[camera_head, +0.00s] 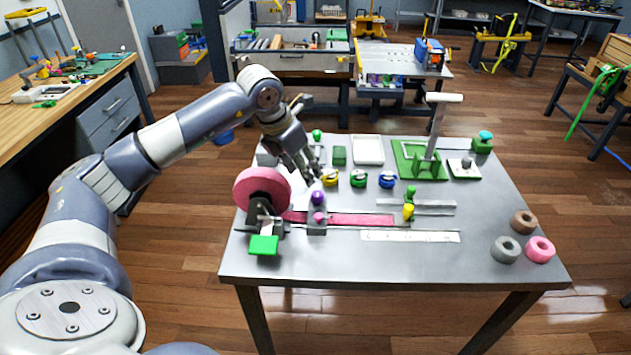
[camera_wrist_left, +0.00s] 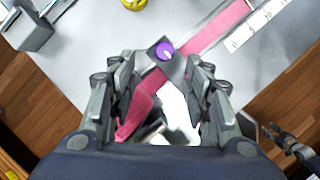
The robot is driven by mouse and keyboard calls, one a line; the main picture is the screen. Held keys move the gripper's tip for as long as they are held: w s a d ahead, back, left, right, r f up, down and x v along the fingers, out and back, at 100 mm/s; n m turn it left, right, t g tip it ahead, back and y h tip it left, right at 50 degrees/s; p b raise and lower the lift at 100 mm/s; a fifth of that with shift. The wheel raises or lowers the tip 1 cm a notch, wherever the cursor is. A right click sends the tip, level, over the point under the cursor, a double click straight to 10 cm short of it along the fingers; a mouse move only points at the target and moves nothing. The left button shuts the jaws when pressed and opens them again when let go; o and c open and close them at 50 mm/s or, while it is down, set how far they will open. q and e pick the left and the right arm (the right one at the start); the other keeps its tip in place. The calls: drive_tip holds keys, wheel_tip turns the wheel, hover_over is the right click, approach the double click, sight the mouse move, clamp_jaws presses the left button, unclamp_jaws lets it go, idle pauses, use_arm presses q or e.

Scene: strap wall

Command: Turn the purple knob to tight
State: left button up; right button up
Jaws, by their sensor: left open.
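The purple knob (camera_head: 317,198) stands on a grey block at the left of the table, beside the pink strap (camera_head: 350,218). In the left wrist view the knob (camera_wrist_left: 164,49) shows from above as a round purple cap with a small white mark, on a dark square plate. My left gripper (camera_head: 310,172) is open and empty, pointing down, above and just behind the knob in the head view. In the wrist view the knob lies between and slightly beyond the two fingertips (camera_wrist_left: 160,62), apart from both.
A large pink roll (camera_head: 262,189) stands left of the knob. Yellow (camera_head: 330,178), green (camera_head: 358,179) and blue (camera_head: 387,180) pieces stand behind. The table's right front is mostly clear, with several rings.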

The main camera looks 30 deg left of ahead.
sight(317, 193)
use_arm(q)
drive_tip(key=x, duration=0.2)
drive_tip(key=p+x, duration=0.1)
drive_tip(key=x, duration=0.3)
drive_tip(key=shift+d+f+p, duration=0.3)
drive_tip(key=shift+d, duration=0.15)
drive_tip(key=x, duration=0.3)
drive_tip(key=shift+f, duration=0.2)
drive_tip(key=c, duration=0.8)
drive_tip(key=shift+c, duration=1.2)
use_arm(e)
drive_tip(key=s, duration=0.1)
drive_tip(key=s+d+r, duration=0.1)
drive_tip(key=s, duration=0.1)
drive_tip(key=shift+d+r, duration=0.4)
